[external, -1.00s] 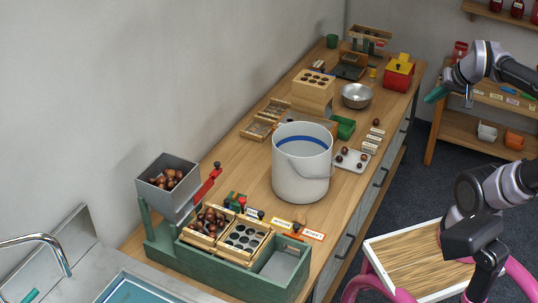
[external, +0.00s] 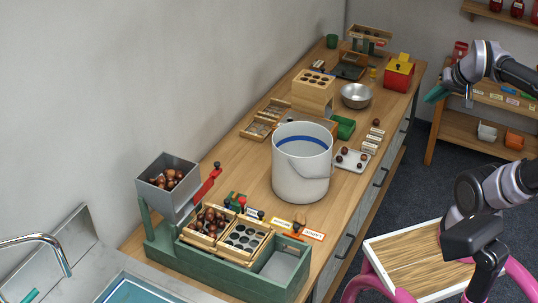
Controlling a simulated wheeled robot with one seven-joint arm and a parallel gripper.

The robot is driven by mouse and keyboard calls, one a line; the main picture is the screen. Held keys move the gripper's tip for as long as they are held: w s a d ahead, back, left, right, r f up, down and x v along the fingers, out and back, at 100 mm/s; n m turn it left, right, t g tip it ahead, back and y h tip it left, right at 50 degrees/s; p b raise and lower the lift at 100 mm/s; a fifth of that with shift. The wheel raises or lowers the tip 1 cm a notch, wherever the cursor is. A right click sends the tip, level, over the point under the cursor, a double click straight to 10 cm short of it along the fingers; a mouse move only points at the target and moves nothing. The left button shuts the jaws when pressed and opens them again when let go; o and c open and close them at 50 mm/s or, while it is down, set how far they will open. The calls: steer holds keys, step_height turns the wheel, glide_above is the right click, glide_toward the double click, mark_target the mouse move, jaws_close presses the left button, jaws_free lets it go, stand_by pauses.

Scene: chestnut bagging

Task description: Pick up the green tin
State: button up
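A small dark green round tin (external: 332,41) stands upright at the far end of the wooden workbench, near the wall. A green open box (external: 344,127) sits on the bench behind the white bucket and is partly hidden by it; I cannot tell whether either one is the tin meant. My gripper (external: 438,94), with teal fingertips, hangs in the air at the upper right, to the right of the bench and apart from both. Nothing shows in it. Its fingers are too small to tell open from shut.
The white bucket (external: 300,180) stands tall mid-bench. A steel bowl (external: 356,96), a red and yellow box (external: 398,72) and a wooden block with holes (external: 312,92) crowd the far half. A green sorting machine (external: 225,263) fills the near end. A shelf (external: 460,125) stands at right.

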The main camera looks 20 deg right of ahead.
mark_target(236, 204)
steer(key=o, duration=1.2)
steer(key=shift+o, duration=0.2)
step_height(236, 204, up, 5)
steer(key=w+a+r+n+t, duration=0.1)
steer(key=w+a+n, duration=0.3)
steer(key=w+a, duration=0.45)
steer(key=w+a+n+t, duration=0.1)
steer(key=w+a+n, duration=0.2)
steer(key=w+a, duration=0.55)
steer(key=w+a+f+n+y, duration=0.1)
steer(key=w+a+n+y, duration=0.35)
steer(key=a, duration=0.75)
steer(key=w+a+n+y, duration=0.3)
steer(key=w+a, duration=0.3)
steer(key=a, duration=0.5)
steer(key=shift+m, duration=0.25)
step_height(236, 204, down, 56)
steer(key=shift+s+r, duration=0.1)
steer(key=shift+r, duration=0.05)
steer(key=shift+y, duration=0.25)
steer(key=x, duration=0.2)
steer(key=f+x, duration=0.1)
steer(key=x, duration=0.2)
steer(key=shift+x, duration=3)
